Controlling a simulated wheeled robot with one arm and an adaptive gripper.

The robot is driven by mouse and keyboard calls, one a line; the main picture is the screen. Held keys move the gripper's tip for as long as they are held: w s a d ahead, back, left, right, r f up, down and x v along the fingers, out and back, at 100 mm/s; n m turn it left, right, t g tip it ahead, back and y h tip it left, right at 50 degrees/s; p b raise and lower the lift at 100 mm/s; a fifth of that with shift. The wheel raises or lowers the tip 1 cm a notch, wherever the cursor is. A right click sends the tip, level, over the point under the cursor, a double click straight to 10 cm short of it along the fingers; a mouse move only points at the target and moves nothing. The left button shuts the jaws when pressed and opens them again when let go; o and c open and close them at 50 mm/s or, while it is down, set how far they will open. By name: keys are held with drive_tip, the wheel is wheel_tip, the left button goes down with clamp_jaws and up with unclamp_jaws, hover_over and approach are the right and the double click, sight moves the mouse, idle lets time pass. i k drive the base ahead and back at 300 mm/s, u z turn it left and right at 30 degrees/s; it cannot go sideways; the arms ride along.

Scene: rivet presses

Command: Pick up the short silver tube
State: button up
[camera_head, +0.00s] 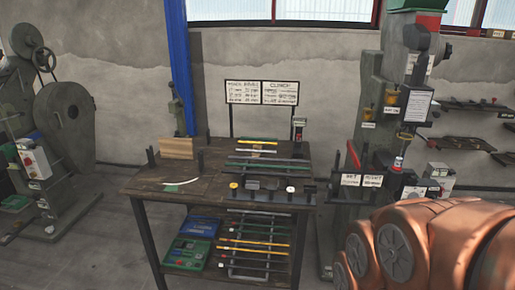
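I cannot single out a short silver tube with certainty. Several thin rods or tubes, yellow, green, dark and greyish, lie across the top of the wooden work table (150,185), at its back right. More yellow and grey tubes (255,243) lie in a rack below the tabletop; any of the greyish ones could be a tube, but they are too small to tell. My gripper is not in view. A copper-coloured part of my arm (425,240) fills the lower right corner, well apart from the table's tubes in the picture.
A wooden block (179,148) and a pale curved strip (182,182) are on the tabletop's left. Blue and green cases (195,239) sit on the lower shelf. A press (62,120) stands left, another machine (385,125) right. The floor (90,245) left of the table is clear.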

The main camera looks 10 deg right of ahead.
sight(253, 152)
drive_tip(key=u, duration=0.15)
drive_tip(key=i, duration=1.5)
drive_tip(key=u, duration=0.5)
drive_tip(key=i, duration=0.65)
drive_tip(key=u, duration=0.1)
